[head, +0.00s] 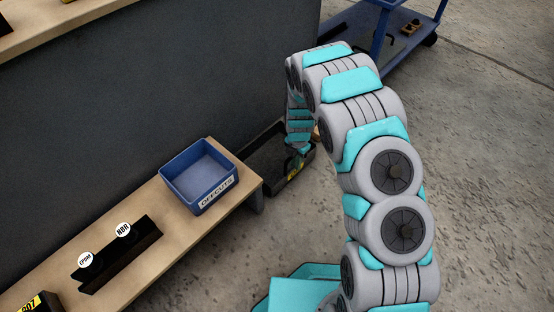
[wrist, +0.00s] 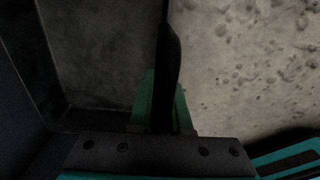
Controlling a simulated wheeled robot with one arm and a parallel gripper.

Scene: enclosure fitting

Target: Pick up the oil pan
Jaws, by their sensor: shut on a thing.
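The oil pan (head: 262,156) is a dark, shallow, open tray at floor level, just beyond the end of the wooden bench in the head view. My gripper (head: 296,162) reaches down to its right side and partly hides it. In the wrist view my gripper (wrist: 163,105), with green fingers, is shut on the pan's thin dark wall (wrist: 166,50), which runs between the fingers. The pan's inside lies to the left of that wall and bare floor to the right. I cannot tell whether the pan touches the floor.
A wooden bench (head: 235,205) holds a blue OFFCUTS bin (head: 200,175) and a black rack (head: 120,255) with EPDM and NBR labels. A blue cart (head: 395,35) stands at the back. The concrete floor (head: 480,150) on the right is clear.

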